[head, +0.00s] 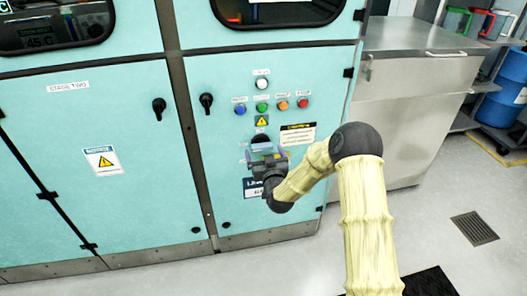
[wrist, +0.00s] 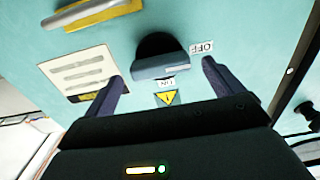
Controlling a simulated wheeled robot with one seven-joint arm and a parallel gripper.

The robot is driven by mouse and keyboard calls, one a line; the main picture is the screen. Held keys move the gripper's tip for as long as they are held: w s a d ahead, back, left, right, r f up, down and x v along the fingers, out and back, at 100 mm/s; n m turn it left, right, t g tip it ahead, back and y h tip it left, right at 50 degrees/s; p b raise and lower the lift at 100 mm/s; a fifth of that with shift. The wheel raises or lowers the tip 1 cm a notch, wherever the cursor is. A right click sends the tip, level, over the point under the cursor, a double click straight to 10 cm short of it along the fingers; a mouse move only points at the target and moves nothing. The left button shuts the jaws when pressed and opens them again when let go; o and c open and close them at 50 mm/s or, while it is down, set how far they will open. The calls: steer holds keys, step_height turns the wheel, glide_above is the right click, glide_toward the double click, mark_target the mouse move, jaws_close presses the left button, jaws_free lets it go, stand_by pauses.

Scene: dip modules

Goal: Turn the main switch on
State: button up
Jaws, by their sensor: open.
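The main switch (head: 260,138) is a dark round knob on the teal cabinet's right door, largely hidden by my gripper in the head view. In the wrist view the main switch (wrist: 160,66) shows a black round base and a grey-blue bar handle lying roughly across the picture. An OFF label (wrist: 202,47) is to its right and an upside-down ON label (wrist: 167,83) is just below it. My gripper (head: 263,153) is open in front of the switch, with one finger on each side of the handle. Whether a finger touches it cannot be told.
Several coloured buttons (head: 262,107) sit above the switch, with a warning triangle (head: 261,121) between. A notice plate (head: 298,134) is to the right. A black door handle (head: 206,101) is at upper left. A steel counter (head: 408,95) stands beside the cabinet.

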steer(key=shift+x, duration=1.05)
steer(key=c, duration=1)
